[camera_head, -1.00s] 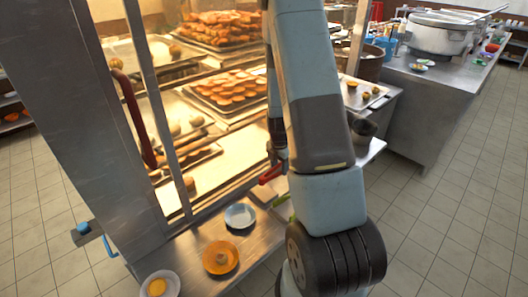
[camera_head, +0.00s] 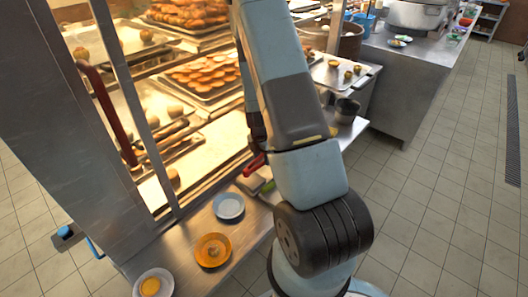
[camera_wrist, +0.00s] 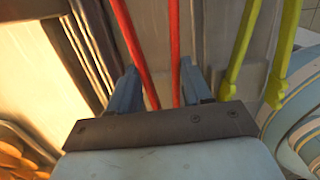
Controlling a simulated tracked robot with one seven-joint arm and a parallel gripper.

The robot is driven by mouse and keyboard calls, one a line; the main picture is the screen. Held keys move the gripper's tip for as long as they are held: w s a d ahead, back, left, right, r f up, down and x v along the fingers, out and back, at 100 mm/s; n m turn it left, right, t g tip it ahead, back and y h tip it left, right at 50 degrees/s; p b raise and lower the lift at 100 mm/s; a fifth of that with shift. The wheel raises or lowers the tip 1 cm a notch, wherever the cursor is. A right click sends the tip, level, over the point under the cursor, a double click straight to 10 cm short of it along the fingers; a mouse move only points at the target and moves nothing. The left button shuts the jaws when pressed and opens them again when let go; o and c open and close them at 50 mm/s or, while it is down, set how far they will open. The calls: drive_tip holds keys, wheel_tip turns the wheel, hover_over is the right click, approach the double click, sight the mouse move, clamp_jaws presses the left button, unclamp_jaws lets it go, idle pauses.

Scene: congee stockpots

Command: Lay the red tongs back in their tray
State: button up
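The red tongs (camera_wrist: 132,45) show in the wrist view as two long red arms between my fingers. My gripper (camera_wrist: 160,68) has its two blue-grey fingers on either side of them, and the fingertips appear to press on the arms. Their lower ends are hidden behind the gripper's palm. In the head view the red tongs (camera_head: 254,165) show as a short red piece just under my gripper, above a small grey tray (camera_head: 249,184) on the steel counter. Yellow-green tongs (camera_wrist: 243,50) lie to the right in the wrist view, and they also show in the head view (camera_head: 267,186).
A lit pastry case (camera_head: 150,190) with full trays stands left of and behind my gripper. A dark pot (camera_head: 347,109) stands to the right.

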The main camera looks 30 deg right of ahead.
drive_tip(key=shift+f, duration=1.8)
drive_tip(key=o, duration=0.6)
drive_tip(key=shift+o, duration=0.2)
